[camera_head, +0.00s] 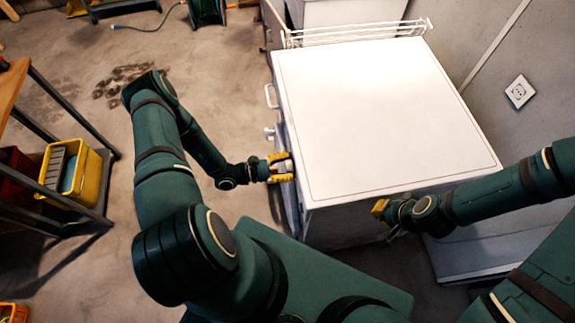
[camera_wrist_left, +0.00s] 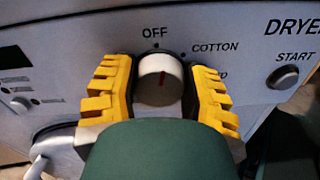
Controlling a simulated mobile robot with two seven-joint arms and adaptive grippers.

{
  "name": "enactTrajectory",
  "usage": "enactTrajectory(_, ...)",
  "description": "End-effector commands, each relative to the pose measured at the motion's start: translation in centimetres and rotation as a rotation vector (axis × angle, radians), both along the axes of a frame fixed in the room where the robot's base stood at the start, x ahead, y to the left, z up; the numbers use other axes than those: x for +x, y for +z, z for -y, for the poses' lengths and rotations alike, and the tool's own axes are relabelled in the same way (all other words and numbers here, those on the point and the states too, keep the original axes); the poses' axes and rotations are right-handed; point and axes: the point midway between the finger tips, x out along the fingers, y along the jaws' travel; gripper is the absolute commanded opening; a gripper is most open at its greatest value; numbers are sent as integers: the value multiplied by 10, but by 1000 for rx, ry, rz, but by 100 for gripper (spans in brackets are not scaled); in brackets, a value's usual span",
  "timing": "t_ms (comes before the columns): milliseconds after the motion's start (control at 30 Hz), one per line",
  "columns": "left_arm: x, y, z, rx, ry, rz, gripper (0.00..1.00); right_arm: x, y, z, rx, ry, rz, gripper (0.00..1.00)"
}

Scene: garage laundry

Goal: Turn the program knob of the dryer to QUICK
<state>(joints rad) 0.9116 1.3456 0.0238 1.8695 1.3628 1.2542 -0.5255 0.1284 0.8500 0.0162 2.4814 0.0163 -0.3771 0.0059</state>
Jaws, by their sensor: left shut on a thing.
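The white dryer (camera_head: 385,110) shows mostly its top in the head view. Its front panel (camera_wrist_left: 250,20) fills the left wrist view.
A START button (camera_wrist_left: 282,77) lies right of the knob. A white handle (camera_head: 270,96) and another knob-like part (camera_head: 269,132) stick out along the front in the head view. A shelf with a yellow bin (camera_head: 86,172) stands at the left. Concrete floor between is clear.

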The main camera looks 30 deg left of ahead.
Motion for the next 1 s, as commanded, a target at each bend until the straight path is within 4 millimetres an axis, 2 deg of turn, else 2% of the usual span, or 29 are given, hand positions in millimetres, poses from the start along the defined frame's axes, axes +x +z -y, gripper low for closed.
enactTrajectory(467, -1, 0, 2, 268, 2, 361, 12, 0, 1, 0, 0, 0, 0, 0)
enactTrajectory(1000, -2, -1, 3, 577, 3, 770, 12, 0, 13, 1, 2, 0, 0, 0)
